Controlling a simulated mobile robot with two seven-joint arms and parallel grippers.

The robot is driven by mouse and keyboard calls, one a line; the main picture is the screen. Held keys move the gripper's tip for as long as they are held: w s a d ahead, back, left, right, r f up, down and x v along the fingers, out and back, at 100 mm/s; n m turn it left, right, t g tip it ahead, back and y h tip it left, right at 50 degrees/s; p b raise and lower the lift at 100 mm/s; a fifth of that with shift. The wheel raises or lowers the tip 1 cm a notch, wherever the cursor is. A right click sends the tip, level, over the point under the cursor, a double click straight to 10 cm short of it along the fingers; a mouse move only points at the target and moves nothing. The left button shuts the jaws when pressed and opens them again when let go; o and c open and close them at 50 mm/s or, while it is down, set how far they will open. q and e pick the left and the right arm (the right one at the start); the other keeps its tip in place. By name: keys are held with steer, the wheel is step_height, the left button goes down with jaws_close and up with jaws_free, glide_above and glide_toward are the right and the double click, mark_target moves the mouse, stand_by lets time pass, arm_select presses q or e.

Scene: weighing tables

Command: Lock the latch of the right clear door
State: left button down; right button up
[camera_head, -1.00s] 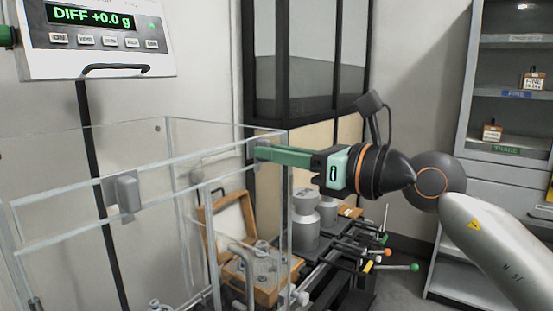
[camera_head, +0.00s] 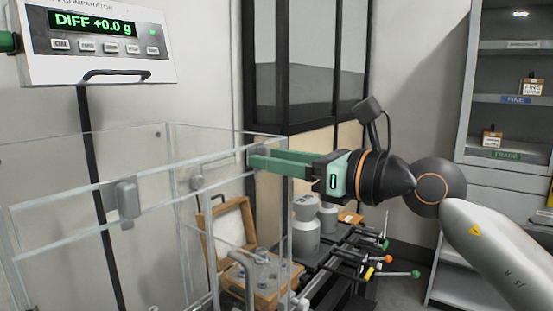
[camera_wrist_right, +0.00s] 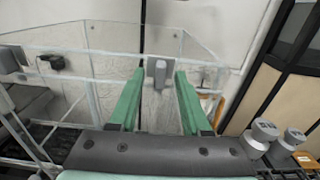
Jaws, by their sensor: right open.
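The clear-walled enclosure (camera_head: 90,187) fills the left of the head view. One grey latch block (camera_head: 123,200) sits on its near rail at left. My right gripper (camera_head: 250,157) reaches in from the right at the enclosure's right upper corner. Its green fingers are apart and empty. In the wrist view a grey latch block (camera_wrist_right: 159,73) appears between and beyond the fingertips, on a clear panel's rail; I cannot tell if they touch. My left gripper is not in view.
The comparator display (camera_head: 98,40) reads DIFF +0.0 g at upper left. Below my right gripper are an open wooden box (camera_head: 225,230), metal weights (camera_head: 305,230) and rods with coloured knobs (camera_head: 385,262). A grey shelf unit (camera_head: 512,130) stands at right.

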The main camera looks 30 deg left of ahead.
arm_select(q)
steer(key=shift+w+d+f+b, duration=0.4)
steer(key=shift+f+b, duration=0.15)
steer(key=shift+b, duration=0.55)
arm_select(e)
steer(key=s+d, duration=0.1)
steer(key=d, duration=1.1)
steer(key=shift+s+d, duration=0.2)
steer(key=shift+s, duration=0.15)
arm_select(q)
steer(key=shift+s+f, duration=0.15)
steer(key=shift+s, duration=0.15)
arm_select(e)
steer(key=shift+f, duration=0.1)
